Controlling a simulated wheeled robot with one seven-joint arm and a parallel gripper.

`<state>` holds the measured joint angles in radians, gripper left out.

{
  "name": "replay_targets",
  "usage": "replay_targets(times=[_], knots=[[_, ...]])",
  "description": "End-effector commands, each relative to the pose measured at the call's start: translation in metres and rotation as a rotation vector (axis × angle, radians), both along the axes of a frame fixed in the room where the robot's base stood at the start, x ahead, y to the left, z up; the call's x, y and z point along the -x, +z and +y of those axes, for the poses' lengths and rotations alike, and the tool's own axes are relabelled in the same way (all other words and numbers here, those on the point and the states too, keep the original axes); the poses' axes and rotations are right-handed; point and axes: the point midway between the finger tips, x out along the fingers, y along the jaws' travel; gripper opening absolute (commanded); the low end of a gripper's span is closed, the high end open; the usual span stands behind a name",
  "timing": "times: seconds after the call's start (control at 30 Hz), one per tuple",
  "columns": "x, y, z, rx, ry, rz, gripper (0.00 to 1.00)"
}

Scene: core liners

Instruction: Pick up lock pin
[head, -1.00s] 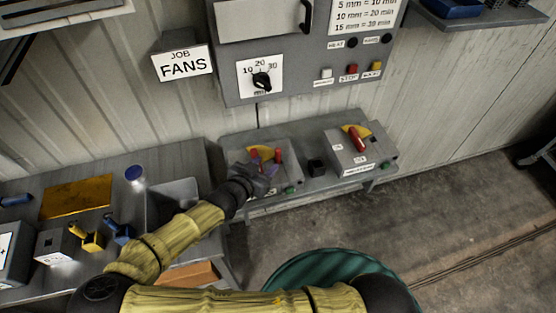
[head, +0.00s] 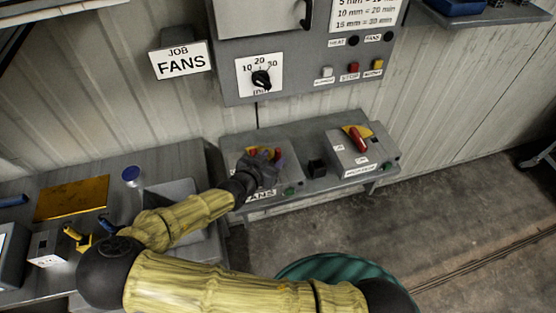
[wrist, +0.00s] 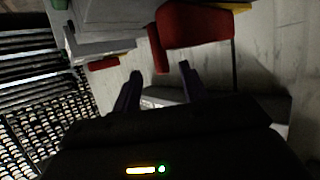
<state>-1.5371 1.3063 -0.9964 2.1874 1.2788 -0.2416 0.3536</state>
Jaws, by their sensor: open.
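My gripper (head: 268,160) is over the front of the left switch box (head: 290,147), whose label ends in "ANS". In the wrist view my gripper (wrist: 159,72) has its two dark fingers apart, with nothing visible held between them. A large red piece (wrist: 195,25) with a narrower red part below it is just beyond the fingertips. A smaller red piece (wrist: 103,63) lies to the left on a grey housing. In the head view red parts and a yellow plate show around my gripper. I cannot tell which red piece is the lock pin; my gripper hides part of the box face.
A second switch box (head: 360,150) with a red lever stands to the right on the shelf. A small black block (head: 316,168) sits between the boxes. A grey bench (head: 150,160) with an orange-yellow sheet (head: 72,198) is left. A green ribbed bin (head: 335,267) stands in front.

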Motion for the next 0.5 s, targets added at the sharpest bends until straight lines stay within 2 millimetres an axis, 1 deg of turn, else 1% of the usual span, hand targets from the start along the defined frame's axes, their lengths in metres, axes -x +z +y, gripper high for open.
replay_targets(times=[0.17, 0.33, 0.5], knots=[[-0.015, -0.004, -0.008, 0.002, -0.002, 0.001, 0.43], [-0.034, -0.013, -0.017, 0.001, -0.003, 0.001, 0.43], [-0.042, -0.018, -0.021, 0.001, -0.001, 0.001, 0.43]])
